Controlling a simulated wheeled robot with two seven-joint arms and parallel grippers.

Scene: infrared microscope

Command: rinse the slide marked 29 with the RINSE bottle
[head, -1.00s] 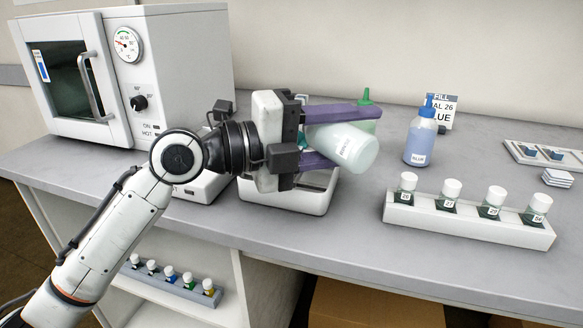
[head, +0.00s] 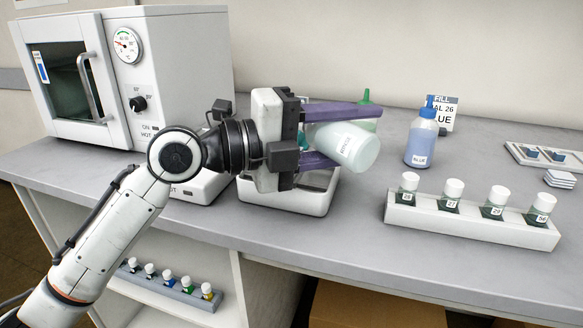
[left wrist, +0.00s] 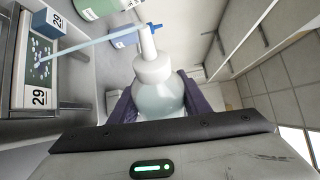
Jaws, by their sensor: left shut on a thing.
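My left gripper (head: 328,138) is shut on the white rinse bottle (head: 357,152), which it holds tilted on its side above a white basin-like stand (head: 283,200). In the left wrist view the bottle (left wrist: 160,98) sits between the purple fingers. A thin pale-blue line (left wrist: 90,46) runs from its nozzle to the slide marked 29 (left wrist: 40,62); I cannot tell whether it is spout or liquid. The slide has a dark green face with pale specks and a white end label. In the head view the gripper hides the slide. My right gripper is not in view.
A white oven (head: 185,70) stands at the left. A blue-capped bottle (head: 421,140) stands before a sign (head: 444,112). A green-tipped bottle (head: 366,110) is behind the held bottle. A white rack (head: 470,226) holds several vials at the front right. Bare bench lies between.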

